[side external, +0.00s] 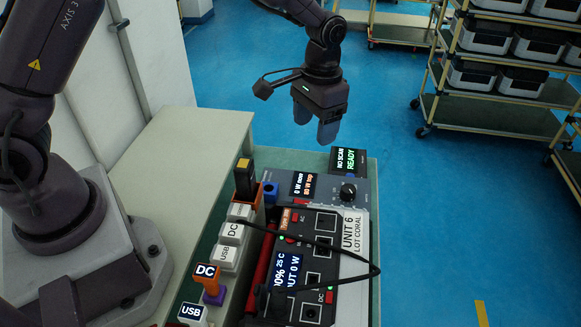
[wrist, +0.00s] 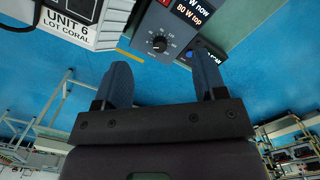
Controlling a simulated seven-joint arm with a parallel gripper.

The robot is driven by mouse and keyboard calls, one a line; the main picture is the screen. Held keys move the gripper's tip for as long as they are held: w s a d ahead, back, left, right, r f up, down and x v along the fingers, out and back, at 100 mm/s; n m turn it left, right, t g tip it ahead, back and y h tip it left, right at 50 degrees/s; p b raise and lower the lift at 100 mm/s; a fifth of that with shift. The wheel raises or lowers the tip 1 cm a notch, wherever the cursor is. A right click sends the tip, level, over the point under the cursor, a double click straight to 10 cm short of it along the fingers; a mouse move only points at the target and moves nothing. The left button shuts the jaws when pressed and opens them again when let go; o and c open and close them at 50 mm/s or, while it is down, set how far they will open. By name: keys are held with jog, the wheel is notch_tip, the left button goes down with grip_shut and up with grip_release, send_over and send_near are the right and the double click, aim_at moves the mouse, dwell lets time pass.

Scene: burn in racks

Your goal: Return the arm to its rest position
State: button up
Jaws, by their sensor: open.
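My gripper (side external: 317,121) hangs in the air above the far end of the bench, pointing down. In the wrist view its two fingers (wrist: 164,84) stand apart with nothing between them. The white unit labelled UNIT 6 LOT CORAL (side external: 353,232) lies on the bench below and nearer the camera. A black cable (side external: 345,249) runs across its face. The display module with a knob (side external: 347,192) stands behind the unit; its knob also shows in the wrist view (wrist: 159,44).
A NO SCAN READY display (side external: 345,160) stands at the bench's far edge, below my gripper. DC and USB plugs (side external: 207,272) line the left side, with a yellow-topped black piece (side external: 244,176) in an orange holder. Shelving racks (side external: 490,110) stand beyond.

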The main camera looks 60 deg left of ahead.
jog(key=s+a+r+t, duration=0.2)
jog(key=s+r+t, duration=0.1)
jog(key=s+r, duration=0.6)
jog(key=s+a+r+t, duration=0.3)
jog(key=s+r, duration=0.6)
jog(key=s, duration=0.5)
jog(key=shift+s+n, duration=0.15)
jog(key=shift+n, duration=0.15)
